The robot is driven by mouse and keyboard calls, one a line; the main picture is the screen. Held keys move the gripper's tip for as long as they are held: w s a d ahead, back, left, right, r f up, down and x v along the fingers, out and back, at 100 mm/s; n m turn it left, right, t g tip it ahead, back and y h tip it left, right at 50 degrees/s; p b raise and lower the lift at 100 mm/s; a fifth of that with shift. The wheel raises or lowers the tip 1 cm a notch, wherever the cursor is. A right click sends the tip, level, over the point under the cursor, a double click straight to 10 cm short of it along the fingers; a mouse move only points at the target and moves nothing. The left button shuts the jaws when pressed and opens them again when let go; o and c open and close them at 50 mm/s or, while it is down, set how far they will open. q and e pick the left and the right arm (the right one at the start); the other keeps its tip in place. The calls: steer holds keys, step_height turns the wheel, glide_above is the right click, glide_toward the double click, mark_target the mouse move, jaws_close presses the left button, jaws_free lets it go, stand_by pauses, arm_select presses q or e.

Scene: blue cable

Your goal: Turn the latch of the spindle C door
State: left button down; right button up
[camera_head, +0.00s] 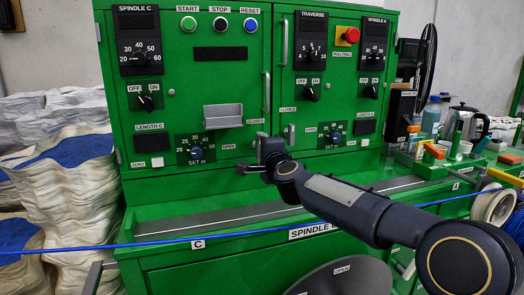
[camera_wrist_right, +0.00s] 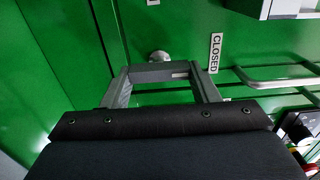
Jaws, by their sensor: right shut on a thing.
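The spindle C door (camera_head: 187,75) is the green panel on the left of the cabinet, under the SPINDLE C dial. Its latch sits by the door's right edge, between a CLOSED label and an OPEN label (camera_head: 229,147). In the head view my right gripper (camera_head: 264,148) is at the latch and hides most of it. My left gripper is out of view.
A vertical handle (camera_head: 266,92) is just above my right gripper. A grey tray (camera_head: 222,116) juts out to its left. A blue cable (camera_head: 150,244) runs across the cabinet front below. Bottles and a kettle (camera_head: 466,124) stand at the right.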

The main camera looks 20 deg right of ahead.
stand_by(0.3)
steer(key=o, duration=1)
steer(key=shift+s+d+b, duration=0.15)
steer(key=shift+s+b, duration=0.35)
steer(key=shift+s, duration=3.4)
